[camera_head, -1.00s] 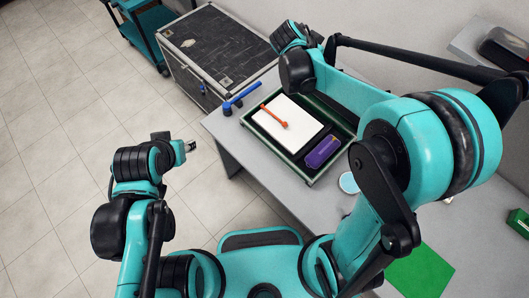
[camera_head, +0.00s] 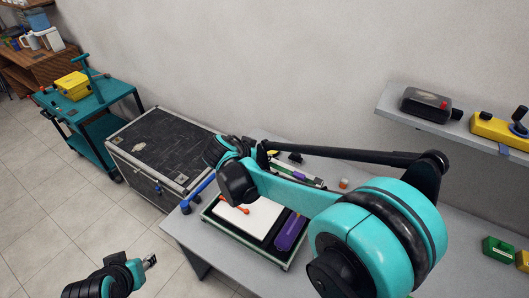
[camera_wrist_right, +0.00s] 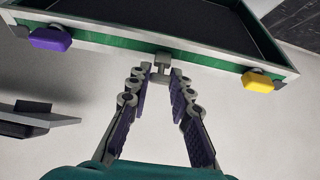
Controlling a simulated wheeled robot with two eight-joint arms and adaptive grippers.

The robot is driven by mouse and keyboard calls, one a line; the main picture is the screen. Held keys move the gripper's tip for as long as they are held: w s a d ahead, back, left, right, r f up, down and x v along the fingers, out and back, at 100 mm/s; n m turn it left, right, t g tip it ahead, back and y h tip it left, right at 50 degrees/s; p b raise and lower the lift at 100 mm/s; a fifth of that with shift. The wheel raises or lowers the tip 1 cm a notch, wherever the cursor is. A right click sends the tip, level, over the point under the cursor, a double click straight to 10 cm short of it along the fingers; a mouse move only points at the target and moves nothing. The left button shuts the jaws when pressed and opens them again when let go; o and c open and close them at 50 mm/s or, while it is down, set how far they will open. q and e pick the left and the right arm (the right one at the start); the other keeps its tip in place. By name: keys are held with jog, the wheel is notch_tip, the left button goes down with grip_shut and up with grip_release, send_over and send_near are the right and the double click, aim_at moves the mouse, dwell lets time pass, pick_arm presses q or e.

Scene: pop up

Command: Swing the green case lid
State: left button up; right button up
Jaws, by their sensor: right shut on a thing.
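The green case (camera_head: 205,221) lies open on the grey table, holding a white panel (camera_head: 262,222), an orange-red tool (camera_head: 235,206) and a purple box (camera_head: 290,233). Its lid (camera_head: 314,181) shows partly behind my right arm, raised at the case's far side. In the right wrist view, the green lid (camera_wrist_right: 110,44) has a grey rim, a purple latch (camera_wrist_right: 50,39) and a yellow latch (camera_wrist_right: 257,82). My right gripper (camera_wrist_right: 161,76) is shut on the small grey knob (camera_wrist_right: 162,59) at the middle of the rim. My left gripper (camera_head: 150,261) is away from the table; its jaws are too small to read.
A blue tool (camera_head: 197,190) lies left of the case. A dark chest (camera_head: 160,150) and a teal cart (camera_head: 92,100) stand further left. A wall shelf (camera_head: 440,123) holds boxes at the right. A green block (camera_head: 497,249) sits on the table's right.

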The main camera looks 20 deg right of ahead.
jog(key=shift+s+a+f+b, duration=0.2)
jog(key=shift+s+a+f, duration=0.2)
jog(key=shift+s+a, duration=0.3)
jog(key=shift+s+a+f+b, duration=0.15)
jog(key=shift+s+a+f, duration=0.3)
jog(key=shift+a, duration=0.4)
jog(key=shift+r, duration=0.1)
jog(key=s+a+f+b, duration=0.4)
jog(key=a+f, duration=0.1)
jog(key=a, duration=0.1)
jog(key=shift+s+f, duration=0.3)
jog(key=shift+s, duration=0.1)
jog(key=s+a+f+b, duration=0.3)
jog(key=a+f+b, duration=0.1)
jog(key=f+b, duration=0.2)
jog(key=shift+s+a+f, duration=0.25)
jog(key=shift+f, duration=0.55)
